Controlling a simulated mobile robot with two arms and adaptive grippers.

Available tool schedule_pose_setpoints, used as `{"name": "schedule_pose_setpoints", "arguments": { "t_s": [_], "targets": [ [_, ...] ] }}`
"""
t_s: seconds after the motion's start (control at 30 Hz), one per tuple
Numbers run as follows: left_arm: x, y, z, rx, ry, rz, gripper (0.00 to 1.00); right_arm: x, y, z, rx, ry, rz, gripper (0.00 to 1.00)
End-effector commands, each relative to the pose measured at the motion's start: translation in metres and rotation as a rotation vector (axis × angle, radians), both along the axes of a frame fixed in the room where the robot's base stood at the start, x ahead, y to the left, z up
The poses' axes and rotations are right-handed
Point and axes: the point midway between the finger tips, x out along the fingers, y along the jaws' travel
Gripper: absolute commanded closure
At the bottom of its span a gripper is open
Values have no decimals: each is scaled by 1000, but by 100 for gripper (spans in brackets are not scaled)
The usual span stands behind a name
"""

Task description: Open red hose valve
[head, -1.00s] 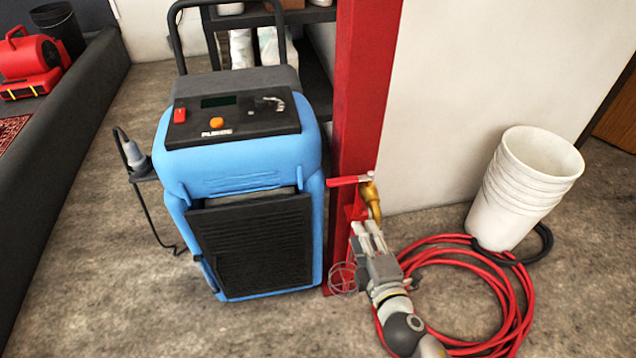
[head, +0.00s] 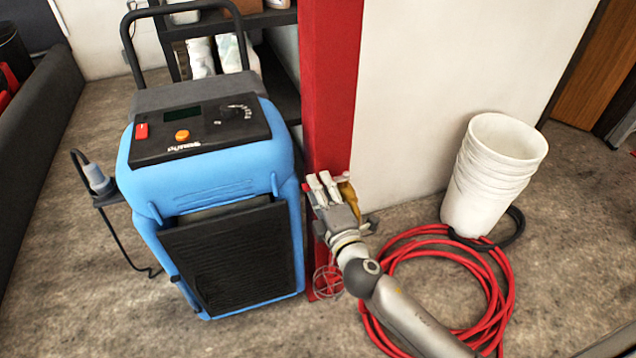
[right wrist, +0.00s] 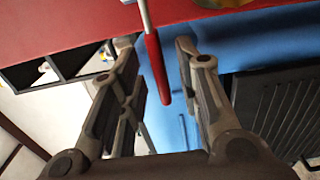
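The red hose valve is on the red post (head: 330,90). Its brass body (head: 348,193) shows just right of my right gripper (head: 321,180) in the head view, and the gripper covers most of its lever. In the right wrist view the red lever (right wrist: 157,70) on its pale metal shank lies between the two fingers of my right gripper (right wrist: 155,42). The fingers are apart, with a gap visible on both sides of the lever. My left gripper is not in view.
A blue machine (head: 215,180) with a black grille stands close left of the post. A red hose (head: 495,305) lies coiled on the floor. Stacked white buckets (head: 490,180) stand at the right. A small handwheel (head: 328,282) sits low by the post.

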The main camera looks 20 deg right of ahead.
Motion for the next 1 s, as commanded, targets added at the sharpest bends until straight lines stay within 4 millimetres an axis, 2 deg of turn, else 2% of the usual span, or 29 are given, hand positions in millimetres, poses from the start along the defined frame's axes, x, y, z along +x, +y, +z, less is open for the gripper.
{"name": "schedule_pose_setpoints", "arguments": {
  "t_s": [0.2, 0.53, 0.77, 1.0],
  "targets": [
    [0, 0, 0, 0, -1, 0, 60, 16, 1, 0, 1, 0, 0, 69],
    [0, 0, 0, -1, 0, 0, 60, 18, 1, 0, 1, 1, 0, 69],
    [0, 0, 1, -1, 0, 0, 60, 18, 1, 0, 2, 1, 0, 98],
    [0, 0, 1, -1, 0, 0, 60, 18, 1, -1, 1, 1, 0, 100]
  ]
}}
